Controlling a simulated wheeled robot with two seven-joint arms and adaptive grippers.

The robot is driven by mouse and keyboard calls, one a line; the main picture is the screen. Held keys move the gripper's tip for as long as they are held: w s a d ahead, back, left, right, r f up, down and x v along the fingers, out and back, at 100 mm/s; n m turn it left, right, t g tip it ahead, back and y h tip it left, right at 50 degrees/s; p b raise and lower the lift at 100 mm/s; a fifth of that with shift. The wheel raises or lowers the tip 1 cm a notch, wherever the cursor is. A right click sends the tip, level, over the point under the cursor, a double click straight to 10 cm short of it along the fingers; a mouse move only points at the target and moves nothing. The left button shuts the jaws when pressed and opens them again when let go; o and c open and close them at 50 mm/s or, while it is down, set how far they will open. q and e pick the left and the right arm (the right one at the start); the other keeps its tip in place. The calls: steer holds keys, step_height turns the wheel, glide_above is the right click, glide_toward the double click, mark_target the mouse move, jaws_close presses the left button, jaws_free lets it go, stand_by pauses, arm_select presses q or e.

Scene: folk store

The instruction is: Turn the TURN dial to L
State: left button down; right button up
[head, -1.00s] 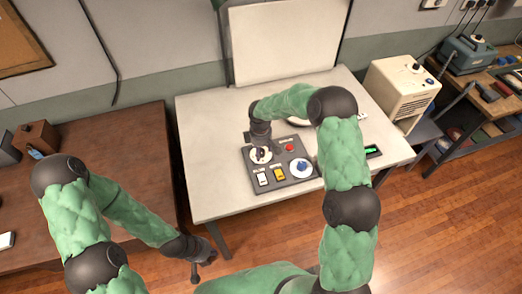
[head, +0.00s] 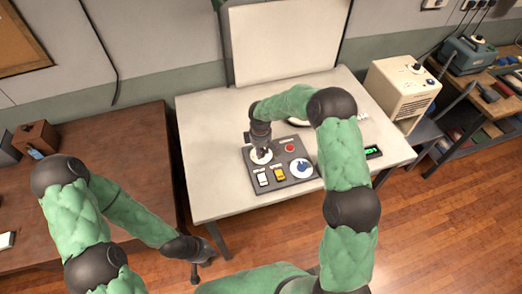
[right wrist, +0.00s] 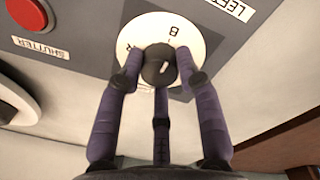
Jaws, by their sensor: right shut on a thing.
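A grey control panel (head: 284,183) lies on the white table. At its far left corner is a round white dial (head: 267,159). In the right wrist view this dial (right wrist: 195,35) has a dark knob (right wrist: 158,68) with a white mark. A "B" is readable on its face, and a label starting with "LEFT" (right wrist: 232,8) is cut off. My right gripper (head: 261,151) is shut on this knob, its fingers around it. A blue knob on another white dial (head: 302,168) sits at the near right. I cannot read which dial says TURN. My left gripper (head: 200,260) hangs away from the panel; its fingers are unclear.
A red button (head: 290,148), labelled SHUTTER in the right wrist view, is beside the held dial.

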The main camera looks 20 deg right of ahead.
steer(key=m+b, duration=0.2)
steer(key=m, duration=0.1)
steer(key=shift+f+m, duration=0.2)
steer(key=shift+m, duration=0.1)
steer(key=m+b, duration=0.2)
steer(key=m, duration=0.2)
steer(key=shift+s+m, duration=0.1)
steer(key=shift+m, duration=0.2)
steer(key=m+b, duration=0.1)
steer(key=m, duration=0.3)
steer(key=shift+g+b, duration=0.3)
steer(key=shift+b, duration=0.1)
steer(key=shift+m+b, duration=0.4)
steer(key=shift+m, duration=2.1)
steer(key=shift+a, duration=0.1)
steer(key=o, duration=1.1)
steer(key=shift+o, duration=0.2)
steer(key=shift+r, duration=0.1)
